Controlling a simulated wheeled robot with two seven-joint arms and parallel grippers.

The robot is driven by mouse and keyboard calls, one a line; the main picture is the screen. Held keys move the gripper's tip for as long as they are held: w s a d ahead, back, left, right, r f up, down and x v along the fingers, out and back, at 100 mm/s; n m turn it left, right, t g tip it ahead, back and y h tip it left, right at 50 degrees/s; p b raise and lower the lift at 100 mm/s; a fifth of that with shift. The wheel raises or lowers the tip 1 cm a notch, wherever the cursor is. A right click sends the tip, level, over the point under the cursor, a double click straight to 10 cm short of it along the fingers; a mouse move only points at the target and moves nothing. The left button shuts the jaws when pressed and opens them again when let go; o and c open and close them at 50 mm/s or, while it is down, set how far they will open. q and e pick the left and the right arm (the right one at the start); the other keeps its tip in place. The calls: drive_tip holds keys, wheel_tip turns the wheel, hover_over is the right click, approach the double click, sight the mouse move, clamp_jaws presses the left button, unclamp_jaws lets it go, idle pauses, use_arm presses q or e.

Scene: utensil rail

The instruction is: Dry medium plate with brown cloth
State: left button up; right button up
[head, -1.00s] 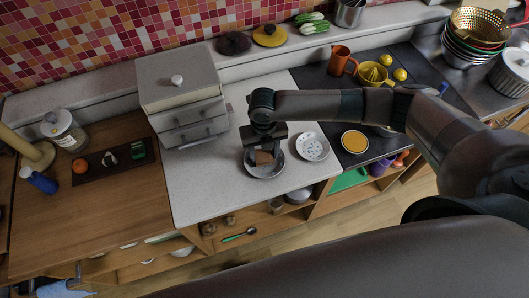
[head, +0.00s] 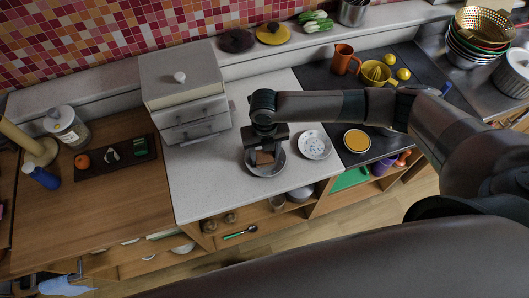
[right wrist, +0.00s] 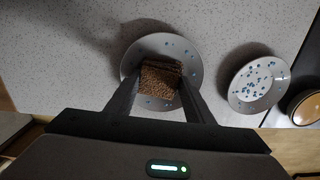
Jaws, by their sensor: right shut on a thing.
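My right gripper (right wrist: 160,95) is shut on a brown cloth (right wrist: 161,78). The cloth lies over the middle of a grey plate (right wrist: 133,62) with a few blue drops on it; it seems to touch the plate. In the head view the right gripper (head: 266,150) points down, with the cloth (head: 264,158) over the grey plate (head: 266,173) on the pale counter. A second, lighter plate (head: 314,145) with many blue drops lies to its right; it also shows in the right wrist view (right wrist: 258,82). My left gripper is not in view.
A grey drawer box (head: 184,90) stands at the back left of the counter. An orange-yellow round dish (head: 357,140), an orange mug (head: 344,58) and a yellow juicer (head: 374,73) are on the dark surface to the right. The counter left of the plate is clear.

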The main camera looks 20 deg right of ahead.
drive_tip(key=shift+s+d+f, duration=0.1)
drive_tip(key=shift+s, duration=0.1)
drive_tip(key=shift+s+d, duration=0.1)
drive_tip(key=shift+d, duration=0.15)
drive_tip(key=shift+d, duration=0.1)
idle(0.4)
drive_tip(key=shift+d, duration=0.15)
drive_tip(key=shift+w+d, duration=0.1)
drive_tip(key=shift+w, duration=0.3)
